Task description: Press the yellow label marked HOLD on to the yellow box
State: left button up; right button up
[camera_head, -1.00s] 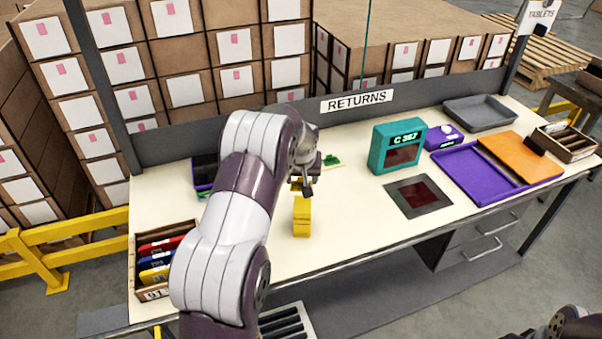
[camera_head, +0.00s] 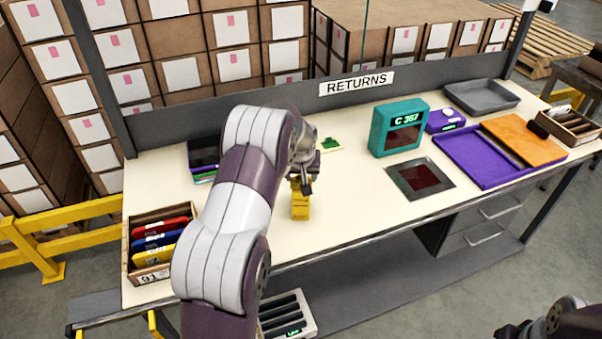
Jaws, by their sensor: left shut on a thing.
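The yellow box (camera_head: 300,211) stands on the cream table, just in front of my left arm. My left gripper (camera_head: 304,188) is directly above it, pointing down, shut on a small yellow piece that looks like the yellow label (camera_head: 295,185). The word HOLD is not readable at this size. The gripper and arm hide part of the held piece and the top of the box, so I cannot tell whether the two touch. My right arm shows at the bottom right corner; its gripper is cut off or too dark to read.
A wooden box (camera_head: 135,262) with red, blue and yellow pieces is at the table's left. A teal C 367 device (camera_head: 378,140), dark red plate (camera_head: 449,180), purple tray (camera_head: 466,178) and grey tray (camera_head: 505,101) are to the right. Bare table lies right of the yellow box.

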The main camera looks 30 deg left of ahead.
pick_arm(q)
jog(key=shift+f, duration=0.2)
dwell(0.4)
dwell(0.3)
jog(key=o, duration=1)
jog(key=shift+r, duration=0.1)
jog(key=p+v, duration=0.1)
jog(key=v, duration=0.5)
jog(key=w+p+v, duration=0.1)
jog(key=v, duration=0.5)
jog(key=a+r+p+v, duration=0.1)
jog(key=v, duration=0.5)
jog(key=shift+w, duration=0.4)
